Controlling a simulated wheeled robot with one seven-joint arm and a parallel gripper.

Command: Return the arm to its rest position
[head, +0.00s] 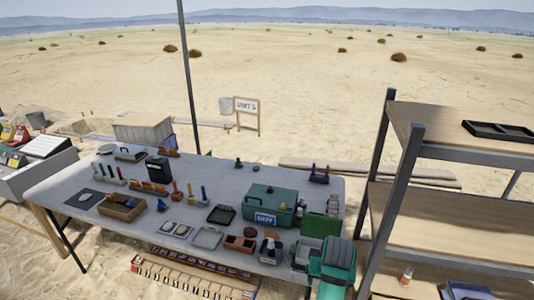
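I cannot make out my gripper or its fingertips in the head view. A teal and dark grey ribbed shape stands at the front right corner of the long table (185,235); I cannot tell whether it is part of my arm. Whether my gripper holds anything is not shown.
The table carries a green case (270,198), a wooden box (121,207), a dark tray (221,214), a grey tray (207,237) and several small coloured pieces. A shelf rack (440,205) with wooden boards stands close on the right. Open sand lies behind the table.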

